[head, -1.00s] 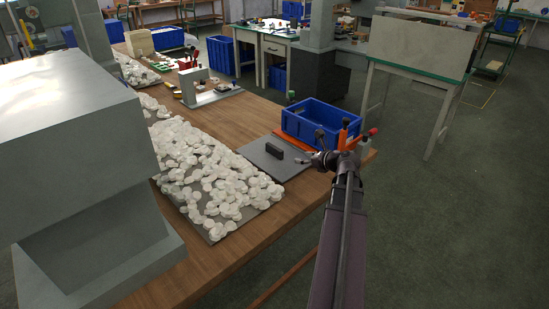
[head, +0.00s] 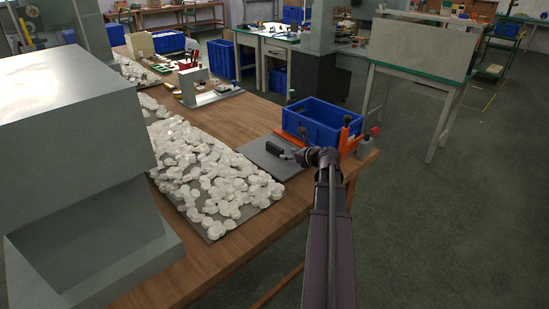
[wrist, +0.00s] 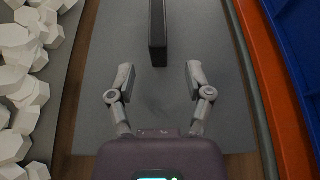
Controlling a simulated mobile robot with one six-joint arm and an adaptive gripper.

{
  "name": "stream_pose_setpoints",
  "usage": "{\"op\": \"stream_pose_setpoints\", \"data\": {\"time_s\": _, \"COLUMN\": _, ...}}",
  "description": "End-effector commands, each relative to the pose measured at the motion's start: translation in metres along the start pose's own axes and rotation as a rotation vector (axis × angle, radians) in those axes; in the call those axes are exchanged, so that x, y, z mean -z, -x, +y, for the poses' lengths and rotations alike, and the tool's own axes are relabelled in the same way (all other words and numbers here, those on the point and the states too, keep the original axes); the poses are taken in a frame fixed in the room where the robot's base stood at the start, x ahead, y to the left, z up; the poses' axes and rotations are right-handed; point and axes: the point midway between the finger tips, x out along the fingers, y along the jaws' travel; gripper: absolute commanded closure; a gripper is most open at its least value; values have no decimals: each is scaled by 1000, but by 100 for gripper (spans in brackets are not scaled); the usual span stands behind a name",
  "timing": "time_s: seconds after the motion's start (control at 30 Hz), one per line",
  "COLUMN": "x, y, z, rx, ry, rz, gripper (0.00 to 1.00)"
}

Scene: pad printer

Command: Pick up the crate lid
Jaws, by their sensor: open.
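The crate lid (head: 257,158) is a flat grey plate lying on the wooden table, with an upright black handle (head: 275,149) on it. The lid (wrist: 105,105) fills the middle of the wrist view, and the handle (wrist: 157,35) runs up from centre to the top edge. My gripper (wrist: 160,74) is open and empty above the lid. Its two fingers stand either side of the handle's line, with the handle's near end just ahead of the tips. In the head view my gripper (head: 290,156) is at the lid's right side, partly hidden by my arm.
A blue crate (head: 318,122) stands right of the lid, beside an orange frame (head: 346,140); both edge the wrist view's right side. Piled white pieces (head: 215,185) lie close on the left. A grey machine block (head: 75,130) stands at the near left.

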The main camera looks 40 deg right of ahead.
Motion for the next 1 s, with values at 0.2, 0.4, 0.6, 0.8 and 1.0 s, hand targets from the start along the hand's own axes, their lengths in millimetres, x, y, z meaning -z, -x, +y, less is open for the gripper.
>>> {"op": "stream_pose_setpoints", "data": {"time_s": 0.2, "x": 0, "y": -3, "z": 0, "rx": 0, "ry": 0, "rz": 0, "gripper": 34}}
{"op": "stream_pose_setpoints", "data": {"time_s": 0.4, "x": 2, "y": -21, "z": -1, "rx": 0, "ry": 0, "rz": 0, "gripper": 34}}
{"op": "stream_pose_setpoints", "data": {"time_s": 0.6, "x": 1, "y": -43, "z": -1, "rx": 1, "ry": 1, "rz": 0, "gripper": 34}}
{"op": "stream_pose_setpoints", "data": {"time_s": 0.8, "x": 0, "y": -52, "z": 0, "rx": 1, "ry": 0, "rz": 0, "gripper": 34}}
{"op": "stream_pose_setpoints", "data": {"time_s": 1.0, "x": 0, "y": -51, "z": 0, "rx": 2, "ry": 0, "rz": 0, "gripper": 34}}
